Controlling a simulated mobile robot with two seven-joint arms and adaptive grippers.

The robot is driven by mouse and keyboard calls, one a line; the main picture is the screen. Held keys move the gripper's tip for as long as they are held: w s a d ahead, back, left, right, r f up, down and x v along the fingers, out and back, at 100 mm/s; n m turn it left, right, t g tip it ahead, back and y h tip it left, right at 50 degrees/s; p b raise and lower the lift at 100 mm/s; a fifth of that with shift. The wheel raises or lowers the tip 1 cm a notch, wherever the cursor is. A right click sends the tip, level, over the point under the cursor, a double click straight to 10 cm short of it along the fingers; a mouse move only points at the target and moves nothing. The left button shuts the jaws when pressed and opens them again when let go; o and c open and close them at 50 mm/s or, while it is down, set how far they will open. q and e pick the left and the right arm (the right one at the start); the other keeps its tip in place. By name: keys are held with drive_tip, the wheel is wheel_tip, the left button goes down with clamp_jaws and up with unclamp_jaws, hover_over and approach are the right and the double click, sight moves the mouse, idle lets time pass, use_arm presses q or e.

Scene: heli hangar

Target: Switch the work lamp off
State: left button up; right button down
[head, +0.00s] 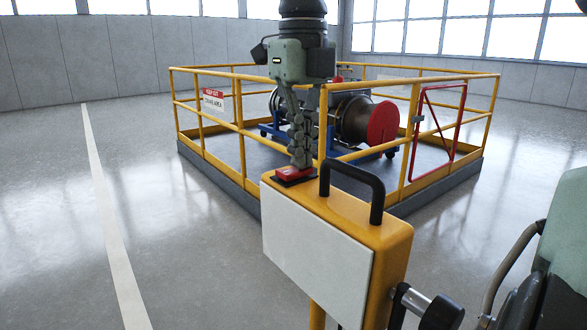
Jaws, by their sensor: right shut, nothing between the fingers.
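The work lamp (318,262) is a yellow box with a pale front panel, close in front of me in the head view. The panel shows no clear glow. A black carry handle (376,188) arches over its top. A red switch (291,172) on a black base sits at the top's left end. My right gripper (301,165) points down from above, shut and empty. Its fingertips are at the red switch and hide part of it; I cannot tell whether they press it. My left gripper is not in view.
A yellow railing (208,110) with a keep-out sign (213,100) and a red-framed gate (440,130) surrounds an engine (350,118) on a blue stand behind the lamp. A black knob (442,312) sticks out at the lamp's lower right. The floor on the left is clear.

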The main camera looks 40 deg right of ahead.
wheel_tip(320, 180, up, 3)
drive_tip(key=shift+f+p, duration=0.15)
drive_tip(key=shift+p, duration=1.05)
drive_tip(key=shift+r+p, duration=0.5)
drive_tip(key=shift+r, duration=1.65)
